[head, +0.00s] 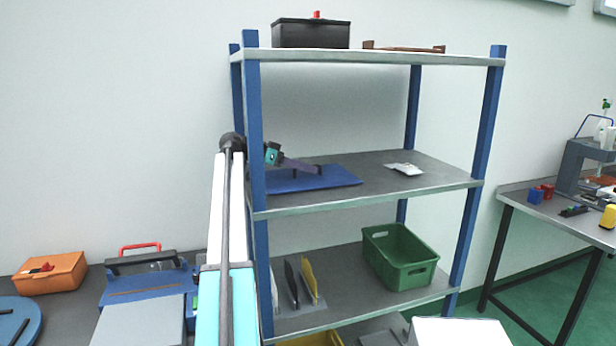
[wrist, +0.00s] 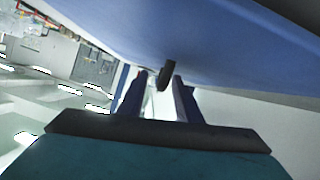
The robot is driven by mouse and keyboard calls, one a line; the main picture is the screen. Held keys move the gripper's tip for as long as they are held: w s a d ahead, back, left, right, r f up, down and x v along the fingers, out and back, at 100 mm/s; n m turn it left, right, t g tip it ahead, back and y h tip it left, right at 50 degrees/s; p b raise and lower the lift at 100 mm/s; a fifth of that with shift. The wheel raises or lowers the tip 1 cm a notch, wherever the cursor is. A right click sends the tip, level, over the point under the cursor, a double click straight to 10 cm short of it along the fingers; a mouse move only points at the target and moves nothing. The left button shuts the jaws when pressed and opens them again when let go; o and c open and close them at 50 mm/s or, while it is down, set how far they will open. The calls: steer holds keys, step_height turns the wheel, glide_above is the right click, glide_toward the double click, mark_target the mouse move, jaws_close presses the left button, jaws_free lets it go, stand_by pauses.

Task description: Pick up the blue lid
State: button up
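The blue lid (head: 335,176) is a flat blue panel lying on the middle shelf of the rack, at its left side. In the wrist view the lid (wrist: 235,45) fills the top as a broad blue surface, with a short dark handle (wrist: 167,76) on it. My gripper (head: 317,168) reaches in from the left, low over the lid. In the wrist view my gripper (wrist: 160,78) has its two fingers apart, with the handle between or just beyond their tips. The handle looks close to the right finger; I cannot tell whether they touch.
The rack's blue front-left post (head: 254,130) stands close beside my arm. The top shelf (head: 380,57) is above, holding a black box (head: 311,34). A small white packet (head: 404,169) lies right on the middle shelf (head: 400,186). A green crate (head: 400,262) stands below.

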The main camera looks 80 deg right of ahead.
steer(key=shift+s+f, duration=0.1)
steer(key=shift+s, duration=0.05)
stand_by(0.4)
jaws_close()
steer(key=shift+r, duration=0.2)
step_height(320, 180, up, 8)
steer(key=shift+r+b, duration=0.15)
steer(key=shift+b, duration=0.45)
steer(key=shift+r+p, duration=0.4)
steer(key=shift+r, duration=0.3)
